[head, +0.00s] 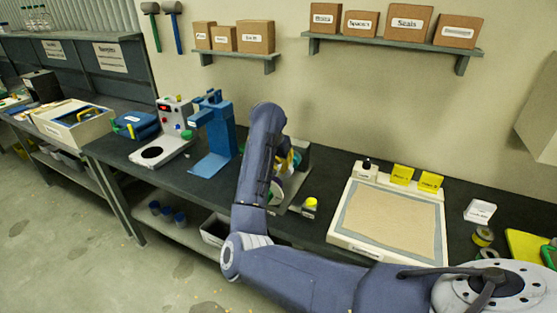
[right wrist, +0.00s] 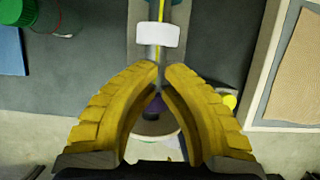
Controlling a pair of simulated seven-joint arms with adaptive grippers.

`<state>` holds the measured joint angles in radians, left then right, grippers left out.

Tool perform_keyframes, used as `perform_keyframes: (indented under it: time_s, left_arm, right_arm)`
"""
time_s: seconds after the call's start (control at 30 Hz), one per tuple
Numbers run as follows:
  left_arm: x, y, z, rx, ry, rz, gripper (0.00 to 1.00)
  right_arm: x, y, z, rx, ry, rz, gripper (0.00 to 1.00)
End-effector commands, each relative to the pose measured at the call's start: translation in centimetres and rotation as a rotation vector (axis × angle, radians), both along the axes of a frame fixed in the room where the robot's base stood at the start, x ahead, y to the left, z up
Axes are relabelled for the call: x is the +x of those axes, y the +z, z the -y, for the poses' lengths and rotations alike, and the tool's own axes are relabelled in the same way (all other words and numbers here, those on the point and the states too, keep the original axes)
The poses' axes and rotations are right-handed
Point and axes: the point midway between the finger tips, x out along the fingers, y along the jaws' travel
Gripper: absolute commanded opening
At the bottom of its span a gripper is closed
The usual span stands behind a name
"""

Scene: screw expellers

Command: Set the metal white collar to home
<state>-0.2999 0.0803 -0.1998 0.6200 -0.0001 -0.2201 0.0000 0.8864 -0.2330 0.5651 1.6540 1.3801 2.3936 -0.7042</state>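In the right wrist view, a white block-like piece (right wrist: 158,36), which looks like the white collar, sits around or on a slim rod with a yellow line (right wrist: 160,10). My right gripper (right wrist: 162,68) has yellow ribbed fingers that curve together, tips nearly meeting over the rod with only a narrow gap. The white piece lies just beyond the tips, not between them. In the head view, my right arm hides most of the grey expeller (head: 297,190), and my right gripper (head: 290,162) shows only partly behind it. My left gripper is not in view.
A yellow-capped container (head: 310,204) stands right of the expeller. Further right is a framed tan tray (head: 350,241) with yellow cards. A blue press (head: 215,130) stands to the left. A green-lidded jar (right wrist: 12,10) shows in the right wrist view.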

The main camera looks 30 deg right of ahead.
Motion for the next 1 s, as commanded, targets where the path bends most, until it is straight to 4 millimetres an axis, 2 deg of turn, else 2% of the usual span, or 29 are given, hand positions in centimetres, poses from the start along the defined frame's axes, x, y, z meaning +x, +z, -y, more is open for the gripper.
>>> perform_keyframes:
  time_s: [0.1, 0.3, 0.73, 1.0]
  left_arm:
    - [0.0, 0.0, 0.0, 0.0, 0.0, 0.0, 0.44]
    - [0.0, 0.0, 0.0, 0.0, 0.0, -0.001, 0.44]
    - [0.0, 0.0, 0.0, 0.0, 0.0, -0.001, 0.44]
    - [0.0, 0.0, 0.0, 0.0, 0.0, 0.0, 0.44]
  right_arm:
    - [0.2, -1.2, 0.5, -0.003, 0.0, -0.003, 0.0]
    - [0.5, -2.3, 0.8, 0.0, 0.0, -0.001, 0.0]
    - [0.6, -2.5, 0.9, 0.0, 0.0, -0.001, 0.0]
    - [2.4, -2.4, 3.9, -0.002, 0.0, -0.001, 0.0]
